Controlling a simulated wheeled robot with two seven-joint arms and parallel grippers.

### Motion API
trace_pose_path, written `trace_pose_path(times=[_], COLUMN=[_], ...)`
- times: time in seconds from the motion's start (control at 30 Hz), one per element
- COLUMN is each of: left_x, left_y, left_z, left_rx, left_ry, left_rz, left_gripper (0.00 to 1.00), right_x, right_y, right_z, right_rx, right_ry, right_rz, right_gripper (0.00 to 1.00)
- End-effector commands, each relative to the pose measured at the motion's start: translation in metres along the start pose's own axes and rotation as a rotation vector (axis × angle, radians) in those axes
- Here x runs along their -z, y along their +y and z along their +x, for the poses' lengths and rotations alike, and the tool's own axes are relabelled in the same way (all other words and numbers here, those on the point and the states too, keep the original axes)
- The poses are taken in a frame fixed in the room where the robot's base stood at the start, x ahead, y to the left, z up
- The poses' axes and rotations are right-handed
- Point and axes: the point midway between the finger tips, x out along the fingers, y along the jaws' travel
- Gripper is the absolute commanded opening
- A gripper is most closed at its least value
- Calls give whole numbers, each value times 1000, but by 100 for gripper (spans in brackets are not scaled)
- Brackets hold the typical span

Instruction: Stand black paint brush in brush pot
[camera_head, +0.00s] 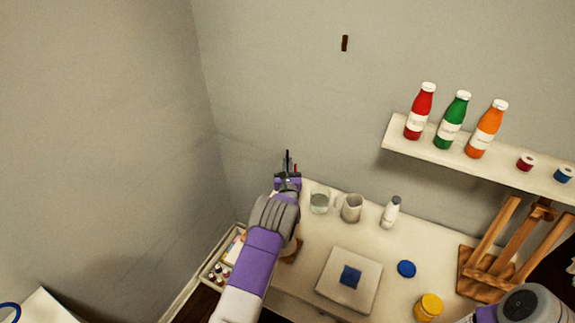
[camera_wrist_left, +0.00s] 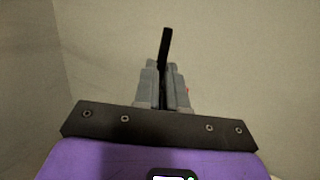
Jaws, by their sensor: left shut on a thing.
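My left gripper (camera_head: 288,176) is above the back left corner of the desk, near the wall. It is shut on a thin black paint brush (camera_head: 288,158), which sticks up past the fingertips. The brush also shows upright between the fingers in the left wrist view (camera_wrist_left: 165,48). A small red bit shows just beside the fingers; what it belongs to is hidden. No vessel can be surely told as the brush pot; a clear glass jar (camera_head: 319,204) and a grey jug (camera_head: 351,208) stand right of the gripper. My right gripper is out of view.
A white bottle (camera_head: 390,212), a pale square board (camera_head: 361,279) with a blue piece, a blue lid (camera_head: 406,269), a yellow jar (camera_head: 428,307) and a wooden easel (camera_head: 485,266) occupy the desk. A wall shelf (camera_head: 400,146) holds bottles. A tray (camera_head: 212,267) sits left.

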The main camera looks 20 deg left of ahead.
Motion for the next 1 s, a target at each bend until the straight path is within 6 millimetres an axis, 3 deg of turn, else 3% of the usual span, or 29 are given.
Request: trace_pose_path(times=[0.4, 0.43, 0.6, 1.0], left_x=[6, 6, 6, 7], left_y=[0, 0, 0, 0], left_z=[-1, -1, -1, -6], left_rx=[0, 0, 0, 0], left_ry=[-1, -1, -1, 1], left_rz=[-1, -1, -1, -1], left_gripper=[0, 12, 38, 41], right_x=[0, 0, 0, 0], right_y=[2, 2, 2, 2], right_z=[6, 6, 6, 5], right_rx=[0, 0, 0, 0], right_ry=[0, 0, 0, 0], right_rz=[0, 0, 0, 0], right_gripper=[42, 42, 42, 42])
